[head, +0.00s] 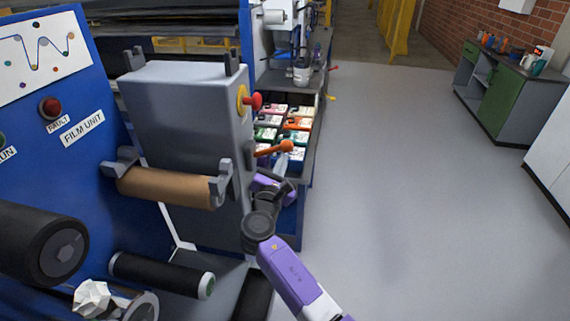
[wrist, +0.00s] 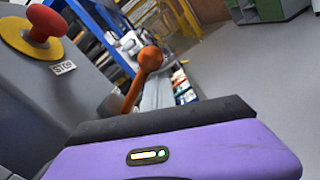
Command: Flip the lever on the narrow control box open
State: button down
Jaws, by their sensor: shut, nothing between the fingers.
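The narrow control box (head: 185,95) is a tall grey housing at the left of the head view. An orange lever (head: 274,149) with a ball end sticks out to the right from its side. In the wrist view the lever (wrist: 141,75) slants up to its ball, just beyond my gripper (wrist: 165,122). In the head view my gripper (head: 278,172) is just below the lever, shut and empty, partly hidden by my own arm. I cannot tell whether it touches the lever.
A red stop knob on a yellow plate (head: 243,101) sits above the lever, and also shows in the wrist view (wrist: 40,25). A film roller (head: 165,187) juts from the box front. Bins of coloured cartons (head: 290,120) stand behind. Open floor (head: 420,170) lies to the right.

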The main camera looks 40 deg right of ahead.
jog(key=shift+r, duration=0.35)
dwell(0.3)
jog(key=s+a+f+b, duration=0.4)
jog(key=s+a+f, duration=0.1)
jog(key=a, duration=0.4)
jog(key=shift+s, duration=0.45)
